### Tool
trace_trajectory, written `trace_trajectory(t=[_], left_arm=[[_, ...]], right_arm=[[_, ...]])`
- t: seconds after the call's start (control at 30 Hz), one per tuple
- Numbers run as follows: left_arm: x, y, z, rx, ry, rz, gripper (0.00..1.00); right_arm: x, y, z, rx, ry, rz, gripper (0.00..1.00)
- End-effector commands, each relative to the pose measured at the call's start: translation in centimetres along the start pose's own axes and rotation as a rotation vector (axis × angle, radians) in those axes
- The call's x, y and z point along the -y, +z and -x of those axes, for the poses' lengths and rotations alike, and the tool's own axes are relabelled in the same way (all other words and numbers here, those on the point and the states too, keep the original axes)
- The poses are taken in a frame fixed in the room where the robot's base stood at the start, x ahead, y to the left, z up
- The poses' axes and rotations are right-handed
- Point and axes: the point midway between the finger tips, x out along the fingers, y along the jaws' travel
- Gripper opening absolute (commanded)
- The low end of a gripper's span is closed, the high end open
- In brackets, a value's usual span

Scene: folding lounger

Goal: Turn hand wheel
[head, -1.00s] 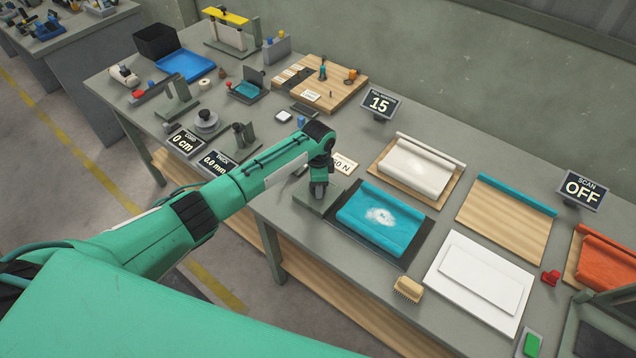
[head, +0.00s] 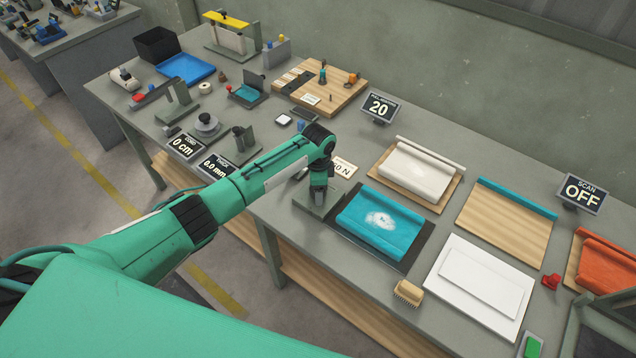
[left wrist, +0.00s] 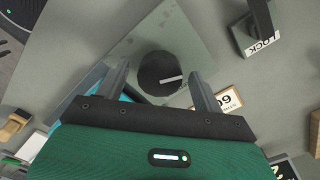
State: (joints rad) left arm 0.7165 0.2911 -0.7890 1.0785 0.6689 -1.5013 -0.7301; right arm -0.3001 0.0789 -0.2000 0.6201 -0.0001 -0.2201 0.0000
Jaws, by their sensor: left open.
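A dark round hand wheel (left wrist: 160,73) with a white line mark sits on a square grey plate (left wrist: 185,35) in the left wrist view. My left gripper (left wrist: 159,80) is open, with one finger on each side of the wheel. I cannot tell whether the fingers touch it. In the head view my left gripper (head: 318,192) points down over the grey plate (head: 305,201), and the wheel is hidden there. A card reading 60 N (left wrist: 222,99) lies beside the plate. My right gripper is not in view.
A teal fabric piece (head: 380,222) with a white patch lies right of the plate. A brush (head: 408,293) stands near the table's front edge. A display reads 20 (head: 380,107), and another reads SCAN OFF (head: 582,192). Several fixtures and a wooden board (head: 345,92) fill the back.

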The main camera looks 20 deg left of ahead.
Motion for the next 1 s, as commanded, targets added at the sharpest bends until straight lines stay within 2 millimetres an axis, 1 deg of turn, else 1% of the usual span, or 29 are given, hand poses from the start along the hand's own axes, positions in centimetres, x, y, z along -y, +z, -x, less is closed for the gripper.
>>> trace_trajectory(t=[0.13, 0.23, 0.5, 0.6, 0.7, 0.83, 1.0], left_arm=[[0.1, -0.1, 0.9, -0.003, -0.002, 0.0, 0.69], [0.1, 0.0, 2.4, -0.003, -0.004, -0.001, 0.69], [0.1, 0.0, 8.6, -0.002, -0.005, -0.001, 0.69], [0.1, 0.0, 10.6, -0.003, -0.005, 0.0, 0.69], [0.1, 0.0, 12.1, -0.002, -0.002, -0.001, 0.69], [0.1, 0.0, 13.3, -0.001, -0.002, 0.0, 0.69], [0.0, 0.0, 13.8, -0.001, -0.001, 0.001, 0.69]], right_arm=[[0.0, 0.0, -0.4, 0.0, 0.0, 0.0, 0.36], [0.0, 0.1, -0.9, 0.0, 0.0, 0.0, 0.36], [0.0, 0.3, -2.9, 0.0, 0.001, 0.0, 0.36], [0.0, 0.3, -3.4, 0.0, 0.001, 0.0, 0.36], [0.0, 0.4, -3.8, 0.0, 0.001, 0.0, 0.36], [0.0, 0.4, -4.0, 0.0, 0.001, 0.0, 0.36], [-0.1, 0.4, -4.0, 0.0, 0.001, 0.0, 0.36]])
